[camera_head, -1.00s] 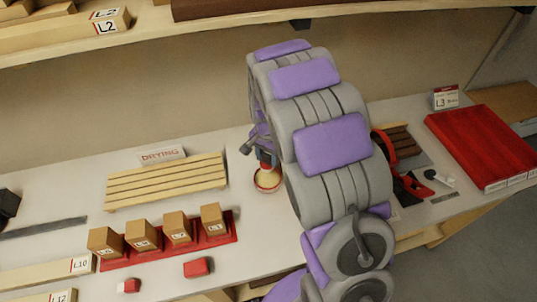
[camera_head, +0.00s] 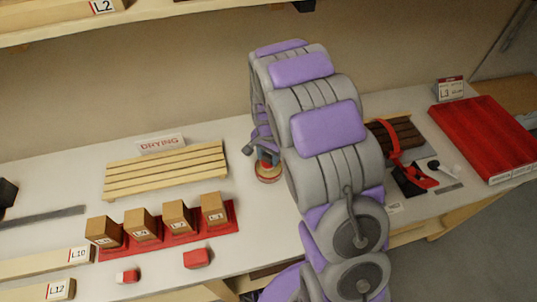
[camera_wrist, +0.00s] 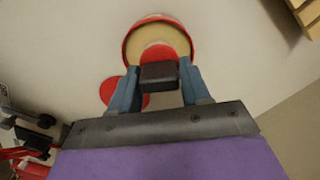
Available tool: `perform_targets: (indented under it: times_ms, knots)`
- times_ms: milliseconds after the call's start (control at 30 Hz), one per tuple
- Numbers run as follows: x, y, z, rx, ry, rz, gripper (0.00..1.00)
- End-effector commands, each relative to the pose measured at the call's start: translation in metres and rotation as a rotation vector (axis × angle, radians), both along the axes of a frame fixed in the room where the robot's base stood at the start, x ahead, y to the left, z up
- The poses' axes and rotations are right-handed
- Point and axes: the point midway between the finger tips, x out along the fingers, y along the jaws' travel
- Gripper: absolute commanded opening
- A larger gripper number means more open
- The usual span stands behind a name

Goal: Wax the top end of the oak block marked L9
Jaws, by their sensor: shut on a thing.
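Several oak blocks stand in a row on a red tray (camera_head: 168,247) at front left. Their labels are too small to read surely, so I cannot tell which is L9. A round red-rimmed tin of pale wax (camera_head: 268,179) stands below my gripper (camera_head: 264,155); the tin also shows in the wrist view (camera_wrist: 180,30). In the wrist view, my gripper (camera_wrist: 160,88) is shut on a dark-handled applicator (camera_wrist: 158,75) with a round red head. The head overlaps the wax in that view; I cannot tell whether it touches. A red disc (camera_wrist: 112,92) lies beside the tin.
A slatted drying rack (camera_head: 165,172) with a DRYING sign (camera_head: 162,143) stands behind the blocks. Red pieces (camera_head: 197,258) lie in front of the tray. A red board (camera_head: 485,137) and a red strap tool (camera_head: 400,160) are at right. A shelf overhangs the back.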

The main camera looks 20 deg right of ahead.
Motion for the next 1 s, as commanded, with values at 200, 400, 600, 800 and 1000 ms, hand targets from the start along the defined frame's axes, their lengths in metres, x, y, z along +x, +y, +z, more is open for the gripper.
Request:
perform_targets:
  times_ms: [200, 400, 600, 800, 1000]
  knots:
    - [0.0001, -0.0005, 0.0, 0.0, 0.0, 0.0, 0.23]
    - [0.0, -0.0001, -0.0003, 0.0, 0.0, 0.0, 0.23]
    - [-0.0001, -0.0001, -0.002, 0.0, 0.001, 0.0, 0.23]
    - [-0.0002, 0.0, -0.0043, 0.0, 0.001, 0.0, 0.23]
    - [-0.0002, -0.0001, -0.0065, 0.0, 0.001, 0.0, 0.23]
